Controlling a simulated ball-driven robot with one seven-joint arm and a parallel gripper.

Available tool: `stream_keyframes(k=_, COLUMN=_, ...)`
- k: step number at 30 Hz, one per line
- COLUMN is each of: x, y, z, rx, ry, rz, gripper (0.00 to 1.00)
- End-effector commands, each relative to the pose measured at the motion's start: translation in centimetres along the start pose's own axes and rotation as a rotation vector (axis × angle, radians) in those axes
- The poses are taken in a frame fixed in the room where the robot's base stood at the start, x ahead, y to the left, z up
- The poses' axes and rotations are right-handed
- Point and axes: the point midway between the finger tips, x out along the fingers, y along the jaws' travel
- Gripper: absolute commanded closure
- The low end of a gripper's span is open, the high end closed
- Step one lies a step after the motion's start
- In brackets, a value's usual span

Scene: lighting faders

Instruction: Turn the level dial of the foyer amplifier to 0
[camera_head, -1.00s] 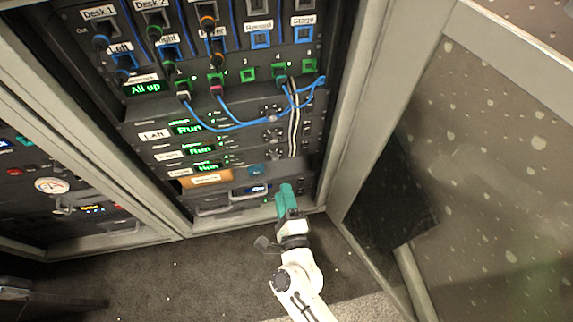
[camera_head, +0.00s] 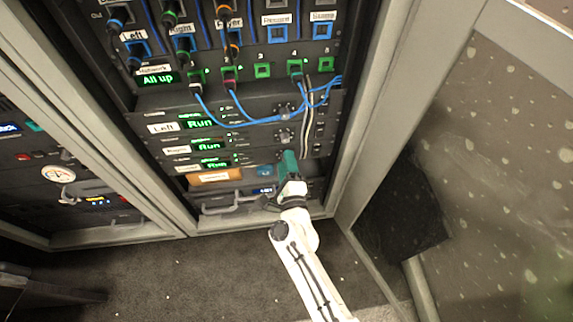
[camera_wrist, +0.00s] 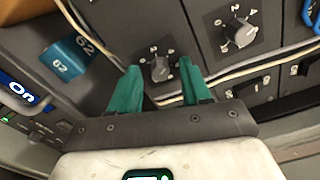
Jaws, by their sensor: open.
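The foyer amplifier (camera_head: 187,168) appears to be the lowest of three stacked amplifiers; its label is too small to read surely. Its level dial (camera_wrist: 160,68) shows in the wrist view as a small grey knob on a dark plate with white marks. I cannot read its setting surely. In the head view that dial is hidden behind my gripper (camera_head: 287,158). In the wrist view my gripper (camera_wrist: 160,78) is open, its two green fingers on either side of the knob. A gap shows on both sides, and I cannot tell how deep the fingers reach.
Another dial (camera_wrist: 238,30) sits up and right in the wrist view. Thin cables (camera_wrist: 230,72) run close to the fingers. A blue block marked 62 (camera_wrist: 70,60) is at left. Blue cables (camera_head: 260,118) hang above. An open door (camera_head: 460,180) stands right.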

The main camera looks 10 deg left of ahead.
Motion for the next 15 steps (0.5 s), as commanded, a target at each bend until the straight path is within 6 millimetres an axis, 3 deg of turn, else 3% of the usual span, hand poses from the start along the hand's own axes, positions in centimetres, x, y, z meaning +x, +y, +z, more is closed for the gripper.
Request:
stream_keyframes(k=3, x=-0.03, y=0.0, z=0.0, rx=0.0, ry=0.0, rz=0.0, gripper=0.53)
stream_keyframes(k=15, x=-0.05, y=0.01, z=0.01, rx=-0.001, ry=-0.001, rz=0.0, gripper=0.91)
